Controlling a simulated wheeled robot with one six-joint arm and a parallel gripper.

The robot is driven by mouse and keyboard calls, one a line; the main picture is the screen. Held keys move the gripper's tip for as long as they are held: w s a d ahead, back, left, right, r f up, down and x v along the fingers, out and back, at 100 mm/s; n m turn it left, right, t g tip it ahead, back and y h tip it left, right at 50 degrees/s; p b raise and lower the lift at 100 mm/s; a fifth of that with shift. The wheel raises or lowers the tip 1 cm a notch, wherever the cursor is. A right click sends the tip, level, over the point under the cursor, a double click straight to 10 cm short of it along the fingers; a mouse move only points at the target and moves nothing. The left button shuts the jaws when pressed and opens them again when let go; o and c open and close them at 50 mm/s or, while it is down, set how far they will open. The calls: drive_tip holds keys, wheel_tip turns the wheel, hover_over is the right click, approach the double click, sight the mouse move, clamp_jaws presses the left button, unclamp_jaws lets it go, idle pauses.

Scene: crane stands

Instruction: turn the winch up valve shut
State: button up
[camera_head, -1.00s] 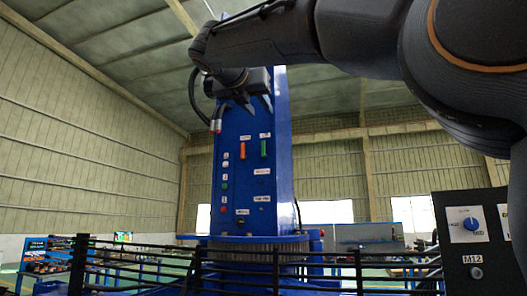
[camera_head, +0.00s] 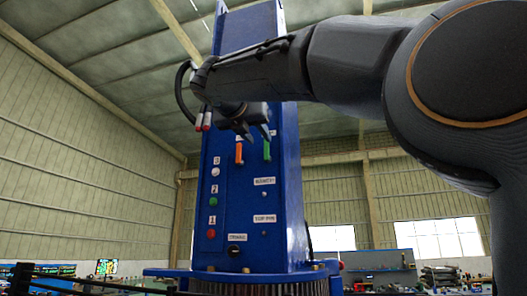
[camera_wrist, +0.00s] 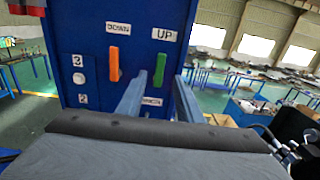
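The winch up valve is a green handle (camera_wrist: 159,71) under the UP label on the blue crane column (camera_wrist: 120,12). It hangs upright in the wrist view and also shows in the head view (camera_head: 267,151), partly behind my gripper. An orange handle (camera_wrist: 114,64) under the DOWN label hangs upright to its left. My gripper (camera_head: 257,136) is in front of the upper panel. In the wrist view its two fingers (camera_wrist: 160,84) are apart and empty, with the green handle between their tips in the picture. I cannot tell whether they touch it.
Below the handles are a white button (camera_head: 215,172), a green button (camera_head: 213,202), a red button (camera_head: 211,233) and a black knob (camera_head: 234,251). A round blue platform edge (camera_head: 300,275) surrounds the column's foot. Workbenches stand farther back; the air around the column is clear.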

sight(266, 147)
drive_tip(key=shift+p+x, duration=1.25)
drive_tip(key=shift+x, duration=2.25)
clamp_jaws()
